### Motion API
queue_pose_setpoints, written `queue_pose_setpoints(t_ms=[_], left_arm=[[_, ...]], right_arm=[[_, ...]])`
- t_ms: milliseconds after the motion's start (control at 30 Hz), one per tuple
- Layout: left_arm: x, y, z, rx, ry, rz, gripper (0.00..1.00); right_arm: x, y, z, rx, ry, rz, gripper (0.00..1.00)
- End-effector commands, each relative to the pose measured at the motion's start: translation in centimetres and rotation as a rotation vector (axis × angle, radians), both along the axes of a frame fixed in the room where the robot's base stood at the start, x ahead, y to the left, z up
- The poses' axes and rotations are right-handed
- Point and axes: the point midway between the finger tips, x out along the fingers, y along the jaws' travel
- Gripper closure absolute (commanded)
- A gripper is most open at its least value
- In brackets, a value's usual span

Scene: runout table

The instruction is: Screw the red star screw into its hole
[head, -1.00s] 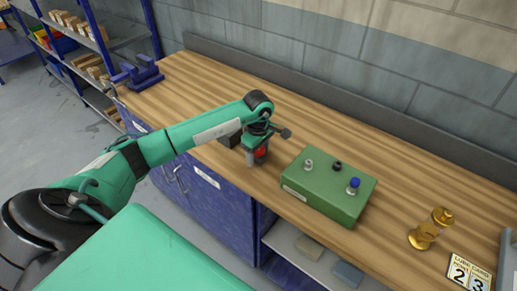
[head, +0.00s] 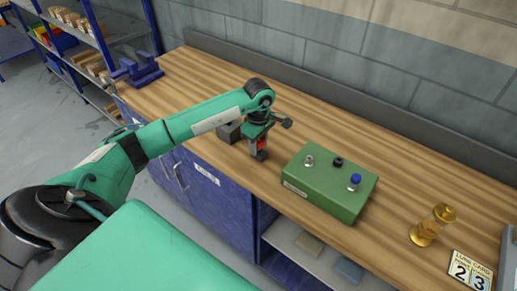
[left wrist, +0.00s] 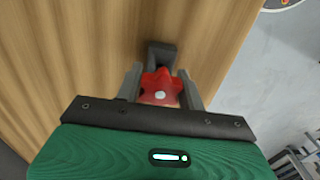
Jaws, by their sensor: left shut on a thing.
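The red star screw (head: 261,143) is between the fingers of my left gripper (head: 259,151), above the wooden bench and left of the green box (head: 322,200). In the left wrist view its red star head (left wrist: 160,86) sits between the two grey fingers of the left gripper (left wrist: 161,90), which are shut on it. Its lower end is hidden there. The green box has a silver fitting (head: 309,160), a black fitting (head: 338,162) and a blue-topped fitting (head: 354,181) on top. I cannot tell which one is the screw's hole. My right gripper is not in view.
A gold hourglass-shaped object (head: 432,226) and a number card (head: 470,271) lie to the right. A blue vise (head: 136,73) is at the far left end. A wall runs behind.

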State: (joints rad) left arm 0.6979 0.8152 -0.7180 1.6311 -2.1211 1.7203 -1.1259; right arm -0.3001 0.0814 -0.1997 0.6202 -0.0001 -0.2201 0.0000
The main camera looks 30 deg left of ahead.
Motion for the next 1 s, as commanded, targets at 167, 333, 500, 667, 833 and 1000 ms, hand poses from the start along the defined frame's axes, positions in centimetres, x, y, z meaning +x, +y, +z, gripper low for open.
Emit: queue_pose_setpoints(t_ms=[167,333,500,667,833,1000], left_arm=[[0.2,0.1,4.2,0.001,-0.009,0.0,0.84],[0.2,0.0,9.3,0.001,-0.009,0.0,0.84],[0.1,0.0,13.5,0.001,-0.006,0.0,0.84],[0.1,0.1,16.1,0.002,-0.003,0.0,0.84],[0.0,0.0,17.2,0.001,-0.001,0.0,0.84],[0.0,0.0,17.7,0.0,-0.001,0.001,0.84]], right_arm=[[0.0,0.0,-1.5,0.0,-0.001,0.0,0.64],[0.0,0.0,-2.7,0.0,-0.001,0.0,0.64],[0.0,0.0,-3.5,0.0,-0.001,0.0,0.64],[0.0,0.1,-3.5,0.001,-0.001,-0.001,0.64],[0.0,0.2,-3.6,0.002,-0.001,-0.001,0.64],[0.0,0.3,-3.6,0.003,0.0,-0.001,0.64]])
